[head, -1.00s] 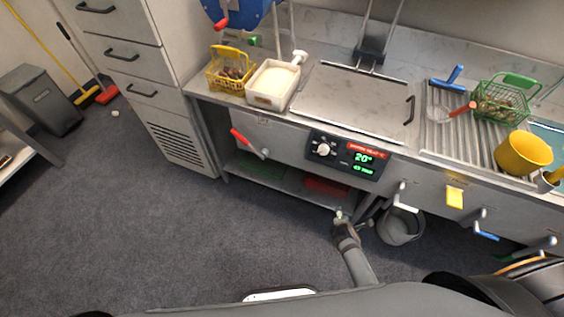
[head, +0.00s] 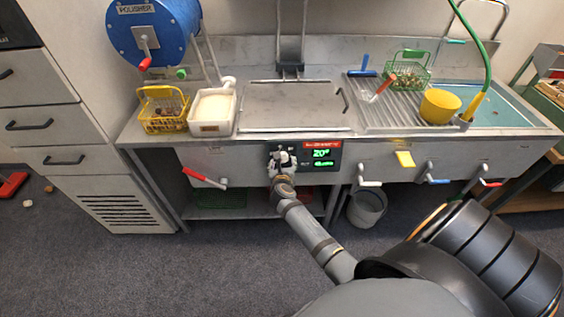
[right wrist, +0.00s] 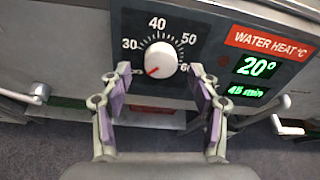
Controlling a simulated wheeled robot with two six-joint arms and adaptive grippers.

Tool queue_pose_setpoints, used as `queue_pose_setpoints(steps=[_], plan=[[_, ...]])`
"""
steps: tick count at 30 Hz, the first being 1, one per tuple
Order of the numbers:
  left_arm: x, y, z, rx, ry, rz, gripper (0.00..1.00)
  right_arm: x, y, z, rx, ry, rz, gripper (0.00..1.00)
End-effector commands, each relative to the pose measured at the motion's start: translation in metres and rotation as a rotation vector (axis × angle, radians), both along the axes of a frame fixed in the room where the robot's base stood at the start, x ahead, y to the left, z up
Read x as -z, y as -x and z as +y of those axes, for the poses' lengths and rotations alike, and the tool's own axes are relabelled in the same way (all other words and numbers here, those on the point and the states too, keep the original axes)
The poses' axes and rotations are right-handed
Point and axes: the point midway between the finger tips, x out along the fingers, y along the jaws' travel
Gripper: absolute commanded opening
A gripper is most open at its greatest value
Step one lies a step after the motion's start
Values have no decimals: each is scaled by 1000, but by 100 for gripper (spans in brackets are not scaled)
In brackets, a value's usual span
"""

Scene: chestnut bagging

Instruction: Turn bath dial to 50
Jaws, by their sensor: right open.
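The bath dial (right wrist: 161,60) is a white round knob on a dark panel (right wrist: 205,30) with marks 30 to 60 around it. Its red pointer points to the lower left, below the 30 mark. The display beside it (right wrist: 257,67) reads 20°, with 45 min beneath. In the head view the panel (head: 328,143) is on the bench front. My right gripper (right wrist: 160,78) is open, its fingers apart on the left and right of the knob's lower side, and I see no clear contact. In the head view the right gripper (head: 283,170) partly covers the dial. My left gripper is out of view.
A red lever (head: 200,177) is left of the panel. Levers with white (head: 369,181) and blue (head: 437,179) handles are to its right. A grey bucket (head: 366,207) stands below. Baskets, a white tub (head: 212,112) and a yellow pot (head: 440,106) stand on top.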

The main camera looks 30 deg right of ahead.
Motion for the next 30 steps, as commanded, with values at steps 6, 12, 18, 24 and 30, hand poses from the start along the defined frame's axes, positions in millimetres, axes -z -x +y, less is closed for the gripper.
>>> queue_pose_setpoints(steps=[6,12,18,24,30], plan=[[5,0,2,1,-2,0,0,10,-18,-13,0,0,0,62],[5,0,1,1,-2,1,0,10,-20,-14,0,-1,-1,62],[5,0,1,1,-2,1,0,10,-20,-14,1,-1,0,47],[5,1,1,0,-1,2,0,10,-20,-14,1,-1,0,20],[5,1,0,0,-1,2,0,10,-20,-14,1,-3,-1,7]])
